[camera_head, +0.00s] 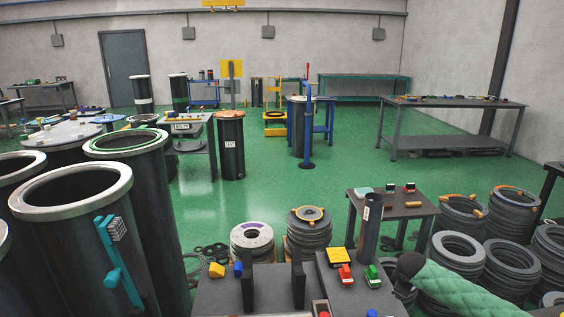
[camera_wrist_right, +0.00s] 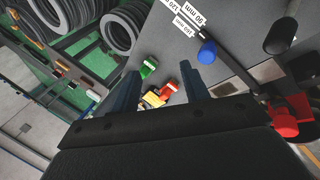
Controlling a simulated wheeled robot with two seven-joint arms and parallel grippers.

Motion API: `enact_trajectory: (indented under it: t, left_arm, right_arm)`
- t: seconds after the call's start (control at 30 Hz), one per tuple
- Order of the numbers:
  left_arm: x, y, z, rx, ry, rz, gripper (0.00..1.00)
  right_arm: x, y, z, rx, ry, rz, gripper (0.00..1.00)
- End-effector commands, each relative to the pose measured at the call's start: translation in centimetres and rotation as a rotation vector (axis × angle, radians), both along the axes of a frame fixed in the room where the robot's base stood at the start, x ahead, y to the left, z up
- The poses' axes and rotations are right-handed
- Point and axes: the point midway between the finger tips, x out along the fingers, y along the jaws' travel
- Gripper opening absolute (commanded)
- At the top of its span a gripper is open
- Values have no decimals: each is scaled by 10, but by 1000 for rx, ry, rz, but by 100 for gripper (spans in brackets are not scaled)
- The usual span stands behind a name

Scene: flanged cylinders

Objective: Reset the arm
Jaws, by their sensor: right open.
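My right gripper (camera_wrist_right: 160,69) is open in the right wrist view, its two dark fingers apart with nothing held between them. Beyond the fingers are a green block (camera_wrist_right: 149,67), a red block (camera_wrist_right: 168,91) and a yellow piece (camera_wrist_right: 153,99) on the grey worktable. My right arm (camera_head: 455,290), in a green quilted sleeve, comes in from the lower right of the head view. Its dark end is near the right edge of the worktable (camera_head: 330,290); its fingers cannot be made out there. My left gripper is in neither view.
Large flanged cylinders (camera_head: 70,190) stand close on the left. Two dark upright plates stand on the worktable, with a yellow box (camera_head: 339,256) and a dark tube (camera_head: 369,228) nearby. Stacked rings (camera_head: 458,250) crowd the right. The green floor (camera_head: 270,180) is clear mid-room.

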Motion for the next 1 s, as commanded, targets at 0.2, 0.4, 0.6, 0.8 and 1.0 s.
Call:
enact_trajectory:
  t: [0.2,0.4,0.6,0.8,1.0]
  left_arm:
    - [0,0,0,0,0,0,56]
    - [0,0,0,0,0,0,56]
    - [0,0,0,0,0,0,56]
    - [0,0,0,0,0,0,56]
    - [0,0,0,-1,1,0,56]
  right_arm:
    - [4,71,16,84,-159,-55,45]
    - [-17,123,6,177,-241,-121,45]
    - [-52,157,-18,256,-267,-191,45]
    - [-98,176,-53,315,-248,-264,45]
    - [-153,188,-95,369,-196,-351,45]
